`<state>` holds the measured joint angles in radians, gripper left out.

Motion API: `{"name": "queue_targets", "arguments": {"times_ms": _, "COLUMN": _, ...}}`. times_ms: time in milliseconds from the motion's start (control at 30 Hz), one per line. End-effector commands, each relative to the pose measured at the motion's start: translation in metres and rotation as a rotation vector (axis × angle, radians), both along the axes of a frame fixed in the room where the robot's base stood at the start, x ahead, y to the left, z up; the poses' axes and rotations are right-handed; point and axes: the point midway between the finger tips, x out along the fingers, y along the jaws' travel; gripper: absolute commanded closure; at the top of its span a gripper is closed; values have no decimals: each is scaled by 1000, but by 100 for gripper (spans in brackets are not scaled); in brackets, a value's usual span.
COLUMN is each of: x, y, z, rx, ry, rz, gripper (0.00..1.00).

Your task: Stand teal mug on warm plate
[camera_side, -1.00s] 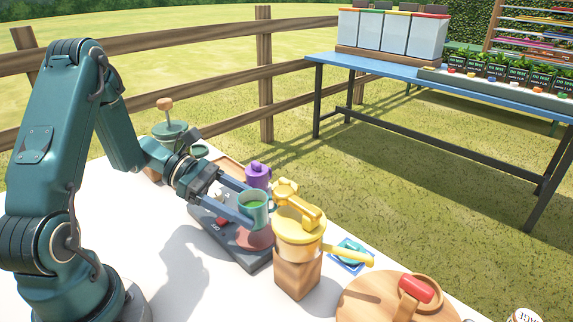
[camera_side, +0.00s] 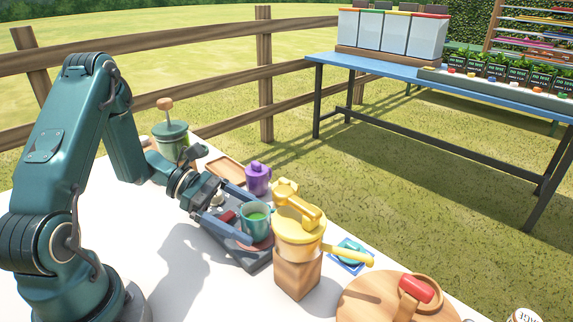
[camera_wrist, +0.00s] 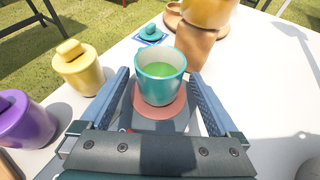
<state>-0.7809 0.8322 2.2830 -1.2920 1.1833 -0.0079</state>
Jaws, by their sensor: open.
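The teal mug (camera_side: 255,219) holds green liquid and stands upright on the round reddish warm plate (camera_side: 262,243), which is set in a dark base. In the wrist view the mug (camera_wrist: 160,76) sits over the reddish disc (camera_wrist: 158,112), part of which shows in front of it. My gripper (camera_side: 243,216) is open, with one finger on each side of the mug. In the wrist view my gripper (camera_wrist: 163,92) shows gaps between the fingers and the mug. The mug hides part of the plate.
A yellow pot (camera_side: 300,225) on a wooden block (camera_side: 297,272) stands close to the right of the mug. A purple canister (camera_side: 258,179) and a yellow canister (camera_wrist: 80,68) stand behind. A wooden board (camera_side: 360,303) is at front right.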

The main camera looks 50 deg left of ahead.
Motion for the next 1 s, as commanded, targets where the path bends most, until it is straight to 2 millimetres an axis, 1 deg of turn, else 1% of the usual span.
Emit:
{"name": "queue_targets", "arguments": {"times_ms": 133, "x": 0, "y": 0, "z": 4, "rx": 1, "ry": -2, "rz": 0, "gripper": 3}}
{"name": "queue_targets", "arguments": {"times_ms": 167, "x": -1, "y": 3, "z": 4, "rx": 1, "ry": -2, "rz": 2, "gripper": 3}}
{"name": "queue_targets", "arguments": {"times_ms": 267, "x": -5, "y": 13, "z": 9, "rx": 1, "ry": -4, "rz": 7, "gripper": 3}}
{"name": "queue_targets", "arguments": {"times_ms": 500, "x": -22, "y": 42, "z": 22, "rx": 3, "ry": -4, "rz": 6, "gripper": 3}}
{"name": "queue_targets", "arguments": {"times_ms": 600, "x": -28, "y": 52, "z": 27, "rx": 2, "ry": -4, "rz": 6, "gripper": 3}}
{"name": "queue_targets", "arguments": {"times_ms": 700, "x": -32, "y": 58, "z": 31, "rx": 1, "ry": -4, "rz": 1, "gripper": 3}}
{"name": "queue_targets", "arguments": {"times_ms": 767, "x": -33, "y": 57, "z": 33, "rx": 14, "ry": -6, "rz": -16, "gripper": 3}}
{"name": "queue_targets", "arguments": {"times_ms": 833, "x": -36, "y": 51, "z": 37, "rx": 52, "ry": -15, "rz": -65, "gripper": 3}}
{"name": "queue_targets", "arguments": {"times_ms": 1000, "x": -47, "y": 21, "z": 51, "rx": 243, "ry": -69, "rz": -297, "gripper": 3}}
